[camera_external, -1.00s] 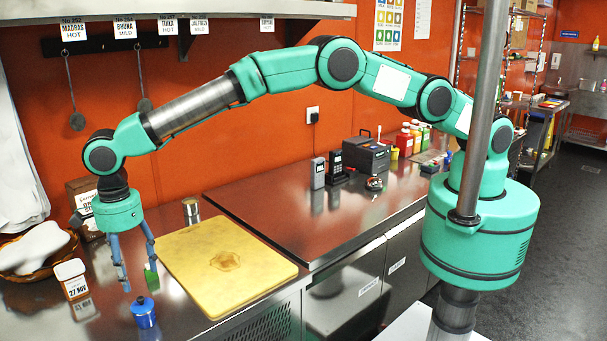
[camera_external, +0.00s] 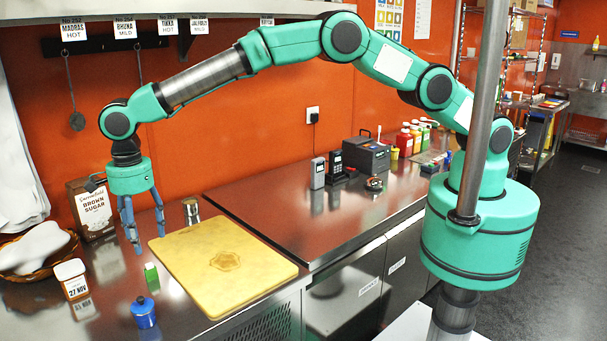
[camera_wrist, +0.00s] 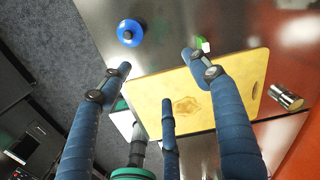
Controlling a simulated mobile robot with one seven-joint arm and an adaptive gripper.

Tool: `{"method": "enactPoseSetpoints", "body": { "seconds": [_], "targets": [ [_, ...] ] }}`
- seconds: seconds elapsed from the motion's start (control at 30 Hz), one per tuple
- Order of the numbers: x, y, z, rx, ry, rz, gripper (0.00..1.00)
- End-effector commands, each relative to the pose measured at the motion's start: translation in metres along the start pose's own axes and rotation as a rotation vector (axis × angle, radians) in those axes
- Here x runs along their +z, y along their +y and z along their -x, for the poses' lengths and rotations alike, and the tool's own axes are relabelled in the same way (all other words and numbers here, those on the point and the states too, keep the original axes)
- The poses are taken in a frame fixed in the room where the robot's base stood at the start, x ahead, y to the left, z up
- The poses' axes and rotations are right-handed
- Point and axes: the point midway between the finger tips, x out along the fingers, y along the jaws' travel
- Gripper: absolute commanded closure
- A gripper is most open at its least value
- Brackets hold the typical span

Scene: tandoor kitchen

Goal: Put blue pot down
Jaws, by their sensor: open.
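The blue pot (camera_external: 144,313) stands upright on the steel counter near its front edge, left of the yellow board's near end. It also shows in the wrist view (camera_wrist: 130,32) from above, with a dark knob on top. My gripper (camera_external: 144,246) is open and empty, above the counter, behind the pot and apart from it. In the wrist view its blue fingers (camera_wrist: 160,85) are spread, with nothing between them but board and counter below.
A yellow cutting board (camera_external: 262,279) lies right of my gripper. A small green object (camera_external: 151,276) stands behind the pot. A labelled white jar (camera_external: 74,281), brown sugar box (camera_external: 91,210) and basket (camera_external: 35,271) stand left. A metal tin (camera_external: 191,211) stands behind the board.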

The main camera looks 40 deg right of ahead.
Motion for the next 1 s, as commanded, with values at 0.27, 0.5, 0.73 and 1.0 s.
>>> {"method": "enactPoseSetpoints", "body": {
  "seconds": [0.27, 0.5, 0.73, 1.0],
  "targets": [
    [-0.112, -0.016, 0.070, -0.008, -0.004, 0.096, 0.38],
    [-0.210, -0.008, 0.119, -0.013, -0.004, 0.185, 0.38],
    [-0.300, 0.017, 0.160, -0.019, -0.003, 0.272, 0.38],
    [-0.399, 0.065, 0.198, -0.025, -0.001, 0.373, 0.38]
  ]
}}
